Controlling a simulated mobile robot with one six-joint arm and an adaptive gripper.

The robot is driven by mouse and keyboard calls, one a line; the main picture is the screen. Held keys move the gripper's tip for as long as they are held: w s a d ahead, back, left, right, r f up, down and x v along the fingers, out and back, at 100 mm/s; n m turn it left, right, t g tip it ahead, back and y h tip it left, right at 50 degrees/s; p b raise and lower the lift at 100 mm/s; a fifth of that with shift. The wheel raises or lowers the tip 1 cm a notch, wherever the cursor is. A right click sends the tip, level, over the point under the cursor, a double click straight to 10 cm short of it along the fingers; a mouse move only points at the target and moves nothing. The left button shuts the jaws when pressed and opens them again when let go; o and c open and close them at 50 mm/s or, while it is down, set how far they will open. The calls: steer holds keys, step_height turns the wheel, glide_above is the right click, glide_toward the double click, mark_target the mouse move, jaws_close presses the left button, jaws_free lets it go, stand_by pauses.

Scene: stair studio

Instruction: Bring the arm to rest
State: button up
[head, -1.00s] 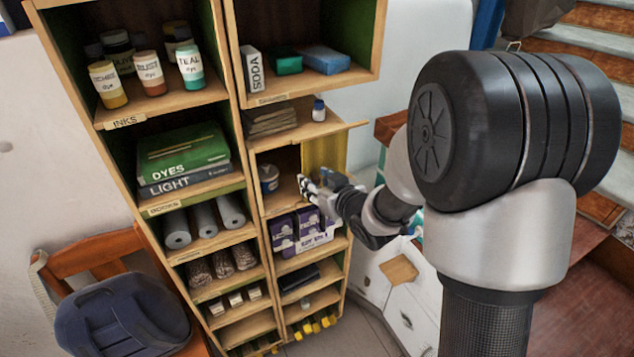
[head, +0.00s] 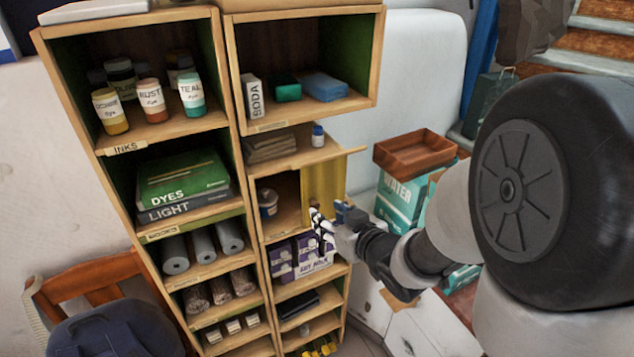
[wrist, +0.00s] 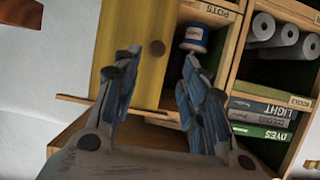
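My gripper (head: 328,222) is in front of the right column of the shelf unit, beside an open yellow door (head: 323,192). In the wrist view my gripper (wrist: 155,75) has its two blue-padded fingers spread apart with nothing between them. The yellow door (wrist: 130,60) with a dark round knob stands behind the left finger in that view. A small white and blue pot (wrist: 194,38) is in the compartment labelled POTS, past the right fingertip; it also shows in the head view (head: 267,202). My arm reaches in from the right.
The shelf unit (head: 240,150) holds dye jars, books (head: 180,185), grey rolls (head: 203,246) and purple cartons (head: 300,256). A brown tray (head: 415,152) sits on a teal and white box (head: 400,200) behind my arm. A chair (head: 85,280) with a dark bag (head: 115,328) is at lower left.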

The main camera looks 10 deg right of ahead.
steer(key=s+d+r+m+g+h, duration=0.2)
steer(key=s+d+r+g+h, duration=0.1)
steer(key=s+d+r+h, duration=0.4)
steer(key=s+a+g+y, duration=0.1)
steer(key=s+a+g, duration=0.1)
steer(key=s, duration=0.8)
steer(key=s+a+f+m+g+y, duration=0.1)
steer(key=s+a+g, duration=0.1)
steer(key=s, duration=0.9)
steer(key=shift+a+m+g+y, duration=0.15)
steer(key=shift+m+g+y, duration=0.2)
steer(key=shift+g, duration=0.25)
steer(key=shift+s, duration=0.1)
